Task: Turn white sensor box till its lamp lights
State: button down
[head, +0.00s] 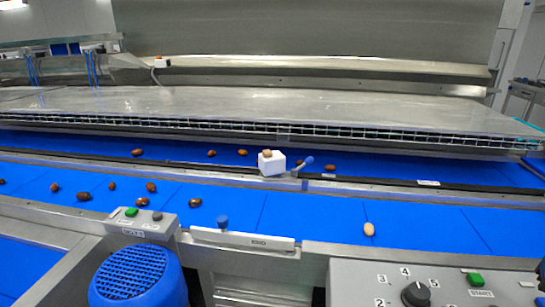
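The white sensor box (272,168) sits on the rail between the two blue belts, near the middle of the head view. It appears slightly turned, with two side faces showing. A small dull brown-orange piece (267,153) is on its top; I cannot tell for sure that it is the lamp, and no glow shows. A short arm with a blue knob (309,160) is at the right of the box. My gripper is not in view.
Brown dates (84,197) and one pale date (369,229) lie on the blue belts. A metal cover (250,105) overhangs the far belt. In front are a control panel (450,280) with a dial, a blue motor cover (137,277) and a blue-knobbed metal plate (260,241).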

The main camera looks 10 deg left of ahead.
aim_at(274, 162)
jog(key=u, duration=0.15)
jog(key=k, duration=1.1)
jog(key=u, duration=0.4)
jog(key=i, duration=0.95)
